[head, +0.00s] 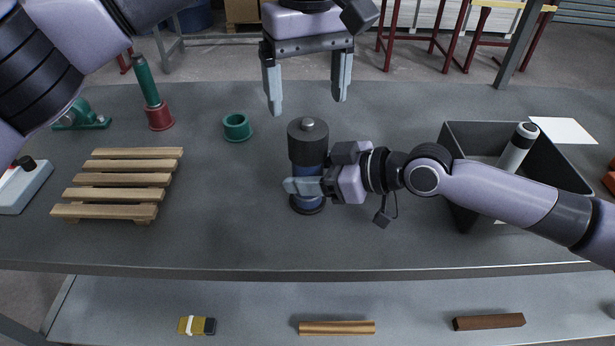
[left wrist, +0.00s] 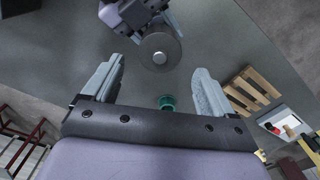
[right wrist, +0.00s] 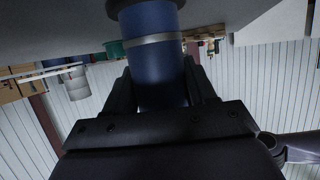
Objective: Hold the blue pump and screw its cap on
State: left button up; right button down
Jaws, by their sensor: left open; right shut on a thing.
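The blue pump (head: 308,203) stands upright on the table in the head view, and its blue body with a grey band fills the upper middle of the right wrist view (right wrist: 160,75). A dark grey cap (head: 308,140) with a small light knob sits on top of it; how tightly it sits I cannot tell. In the left wrist view the cap (left wrist: 159,48) is a round disc. My right gripper (head: 312,184) is shut around the pump's body from the right. My left gripper (head: 307,103) is open and empty, fingers pointing down, above the cap.
A wooden pallet (head: 120,180), a green ring (head: 237,127) and a red holder (head: 159,116) with a green rod are to the left. A dark bin (head: 465,200) with a white-grey cylinder stands right. Several small items lie on the lower shelf (head: 250,305).

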aim_at(308, 128)
pick_arm(q)
jog(key=shift+f, duration=0.1)
jog(key=shift+f, duration=3.95)
jog(key=c, duration=1.1)
jog(key=o, duration=1.2)
jog(key=shift+r, duration=2.3)
